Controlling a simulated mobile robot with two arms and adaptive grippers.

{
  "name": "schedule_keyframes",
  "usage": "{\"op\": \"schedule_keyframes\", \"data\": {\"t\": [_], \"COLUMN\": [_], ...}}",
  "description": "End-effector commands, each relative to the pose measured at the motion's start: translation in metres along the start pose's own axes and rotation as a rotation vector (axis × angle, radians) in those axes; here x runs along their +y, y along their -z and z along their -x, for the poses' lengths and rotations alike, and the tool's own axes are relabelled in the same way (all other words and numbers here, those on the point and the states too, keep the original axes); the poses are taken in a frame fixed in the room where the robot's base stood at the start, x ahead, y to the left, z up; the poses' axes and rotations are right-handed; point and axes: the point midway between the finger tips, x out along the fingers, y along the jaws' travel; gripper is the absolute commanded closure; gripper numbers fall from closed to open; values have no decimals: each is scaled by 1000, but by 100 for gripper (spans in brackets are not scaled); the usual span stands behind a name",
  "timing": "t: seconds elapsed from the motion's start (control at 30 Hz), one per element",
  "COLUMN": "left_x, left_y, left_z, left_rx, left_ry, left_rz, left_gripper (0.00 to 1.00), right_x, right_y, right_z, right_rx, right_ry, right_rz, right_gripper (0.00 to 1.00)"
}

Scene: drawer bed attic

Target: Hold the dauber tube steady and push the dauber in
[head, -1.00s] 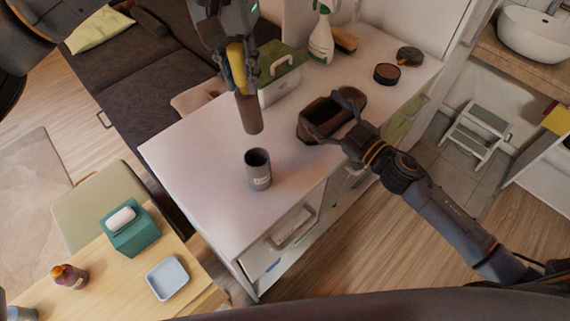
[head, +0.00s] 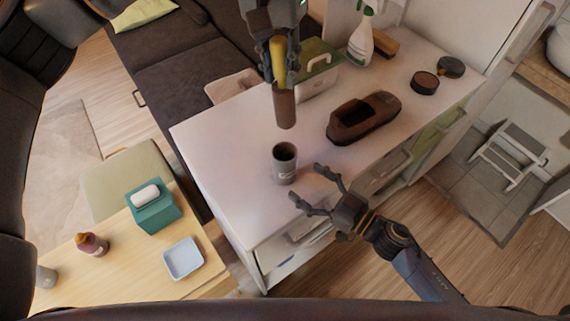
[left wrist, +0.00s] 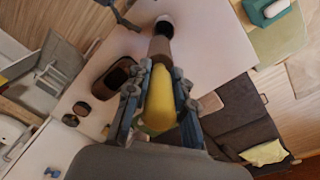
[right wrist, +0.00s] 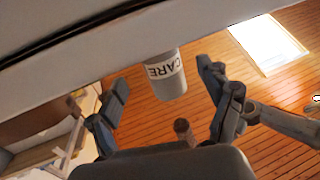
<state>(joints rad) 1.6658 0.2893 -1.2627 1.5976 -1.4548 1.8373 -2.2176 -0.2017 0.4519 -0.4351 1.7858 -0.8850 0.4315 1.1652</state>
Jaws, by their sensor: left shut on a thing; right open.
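The dauber (head: 285,108) has a yellow handle and a brown cylindrical end pointing down. My left gripper (head: 280,78) is shut on its yellow handle, which also shows in the left wrist view (left wrist: 160,100). The brown end hangs above the dauber tube, apart from it. The dauber tube (head: 285,165) is a grey open-topped cylinder standing upright on the white counter. Its label reads "CARE" in the right wrist view (right wrist: 168,80). My right gripper (head: 310,186) is open and empty at the counter's front edge, to the right of the tube. The tube shows between its fingers in its wrist view.
A brown shoe-like thing (head: 365,117), round dark tins (head: 424,83) and a spray bottle (head: 362,35) stand farther back on the white counter (head: 235,175). A green-topped box (head: 318,75) is behind the dauber. Drawer handles project along the counter's front.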

Motion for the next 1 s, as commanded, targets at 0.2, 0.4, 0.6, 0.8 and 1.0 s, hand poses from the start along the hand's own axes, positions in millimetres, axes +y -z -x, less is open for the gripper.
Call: {"op": "schedule_keyframes", "data": {"t": [0.2,0.4,0.6,0.8,1.0], "left_x": [0,0,0,0,0], "left_y": [0,0,0,0,0], "left_z": [0,0,0,0,0], "left_rx": [0,0,0,0,0], "left_ry": [0,0,0,0,0], "left_rz": [0,0,0,0,0], "left_gripper": [100,100,100,100,100], "right_x": [0,0,0,0,0], "right_y": [1,1,1,1,1], "right_z": [-43,-67,-75,-75,-75], "right_rx": [3,1,1,0,0], "right_ry": [1,0,0,0,0], "right_rz": [1,1,1,1,1], "right_gripper": [21,21,21,21,55]}}
